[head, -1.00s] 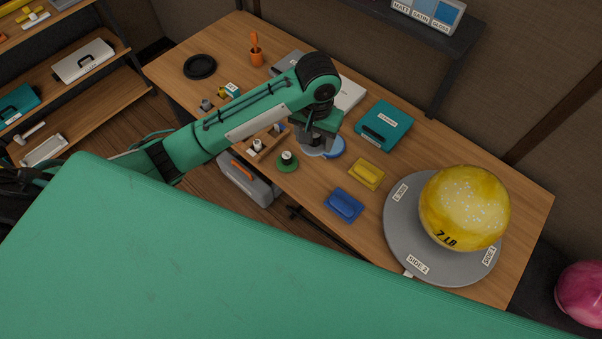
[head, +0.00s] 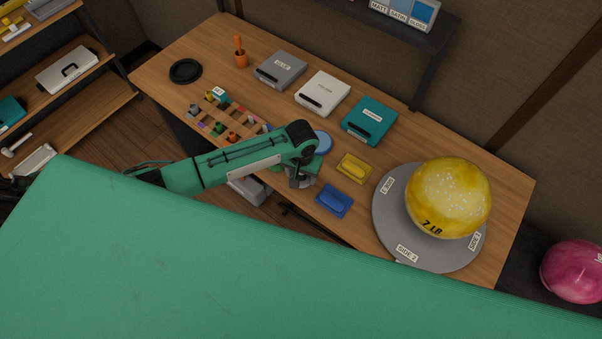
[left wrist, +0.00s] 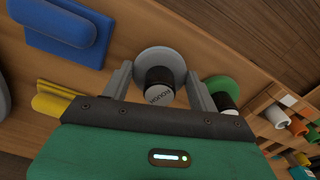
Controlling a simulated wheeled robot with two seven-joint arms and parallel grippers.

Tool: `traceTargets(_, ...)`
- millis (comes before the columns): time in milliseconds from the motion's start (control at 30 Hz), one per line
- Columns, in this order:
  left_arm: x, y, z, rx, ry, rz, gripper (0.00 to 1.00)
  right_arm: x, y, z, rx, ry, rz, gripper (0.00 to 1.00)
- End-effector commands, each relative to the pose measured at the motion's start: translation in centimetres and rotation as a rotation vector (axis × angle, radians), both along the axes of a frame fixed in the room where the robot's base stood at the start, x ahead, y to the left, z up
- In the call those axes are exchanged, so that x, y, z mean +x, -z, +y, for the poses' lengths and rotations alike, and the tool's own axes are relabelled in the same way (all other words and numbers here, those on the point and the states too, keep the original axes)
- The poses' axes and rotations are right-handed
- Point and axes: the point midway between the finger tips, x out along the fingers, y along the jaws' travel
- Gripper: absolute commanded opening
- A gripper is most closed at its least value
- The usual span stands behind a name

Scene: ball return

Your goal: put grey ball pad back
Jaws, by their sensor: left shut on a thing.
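My left gripper (head: 303,180) is at the table's front edge in the head view, pointing down. In the left wrist view the gripper (left wrist: 160,88) is shut on a grey round pad (left wrist: 153,55) with a dark, labelled knob between the fingers. Whether the pad touches the table is not clear. A green pad (left wrist: 222,84) with a black knob is just beside it, mostly hidden by my arm in the head view. A wooden rack (head: 213,129) with several coloured pieces stands left of the gripper; it also shows in the left wrist view (left wrist: 262,101). My right gripper is not in view.
A blue block (head: 334,201) and a yellow block (head: 354,168) lie right of the gripper. A blue disc (head: 323,143) lies behind it. A yellow ball (head: 448,197) rests on a grey round stand (head: 389,232). Several cases, including a teal one (head: 369,121), line the back.

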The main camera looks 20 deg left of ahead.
Motion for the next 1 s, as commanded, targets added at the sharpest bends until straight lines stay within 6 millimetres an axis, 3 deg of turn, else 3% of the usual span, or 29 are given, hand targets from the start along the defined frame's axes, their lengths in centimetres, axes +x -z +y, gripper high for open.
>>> traceTargets(433,0.0,1.2,0.0,0.0,-0.001,0.0,0.41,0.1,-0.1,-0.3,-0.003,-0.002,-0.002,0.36)
traceTargets(467,0.0,1.2,0.0,0.0,-0.001,0.0,0.62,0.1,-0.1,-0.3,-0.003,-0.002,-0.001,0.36)
traceTargets(567,0.0,1.1,0.0,0.0,-0.001,0.0,0.81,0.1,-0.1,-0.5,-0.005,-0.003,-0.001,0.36)
traceTargets(867,0.0,1.0,0.0,0.0,0.0,-0.001,0.81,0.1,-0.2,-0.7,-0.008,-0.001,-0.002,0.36)
traceTargets(1000,0.1,0.0,0.0,-0.002,0.0,-0.003,0.81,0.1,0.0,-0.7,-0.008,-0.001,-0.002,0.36)
